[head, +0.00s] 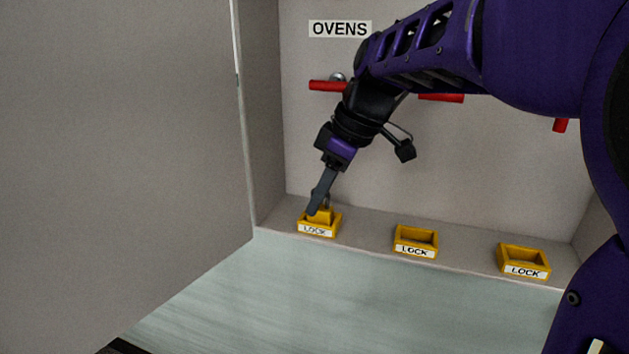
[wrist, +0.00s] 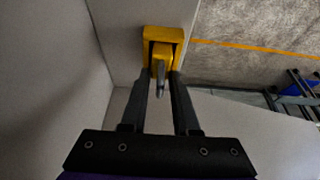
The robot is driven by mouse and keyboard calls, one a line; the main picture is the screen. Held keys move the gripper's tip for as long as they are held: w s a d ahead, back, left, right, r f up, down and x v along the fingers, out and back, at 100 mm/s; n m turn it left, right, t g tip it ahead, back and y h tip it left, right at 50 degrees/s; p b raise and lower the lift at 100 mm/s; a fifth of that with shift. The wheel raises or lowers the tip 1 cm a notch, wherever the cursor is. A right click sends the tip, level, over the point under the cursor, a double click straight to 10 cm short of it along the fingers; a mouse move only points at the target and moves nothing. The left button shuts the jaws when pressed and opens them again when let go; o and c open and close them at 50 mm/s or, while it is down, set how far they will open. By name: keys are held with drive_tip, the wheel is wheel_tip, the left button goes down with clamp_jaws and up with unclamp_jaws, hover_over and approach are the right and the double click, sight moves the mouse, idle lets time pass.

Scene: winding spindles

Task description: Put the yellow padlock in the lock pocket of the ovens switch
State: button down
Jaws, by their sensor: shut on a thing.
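The yellow padlock (head: 321,214) is at the left lock pocket (head: 318,231), the one below the OVENS label (head: 340,29). Its lower part is inside the pocket's walls, as far as I can see. My gripper (head: 318,203) is shut on the padlock from above. In the wrist view the padlock (wrist: 160,58) sits between the fingertips of my gripper (wrist: 161,78), with its grey shackle toward me and the yellow pocket (wrist: 163,33) around it. Whether the padlock rests on the pocket floor is hidden. The red ovens switch handle (head: 327,86) is partly behind my arm.
Two more yellow lock pockets, one in the middle (head: 416,252) and one at the right (head: 524,272), stand empty on the ledge. Other red handles (head: 441,98) show on the back panel. A grey door or side panel (head: 120,150) stands close on the left.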

drive_tip(key=c, duration=0.7)
unclamp_jaws()
drive_tip(key=shift+f, duration=0.1)
drive_tip(key=shift+o, duration=0.2)
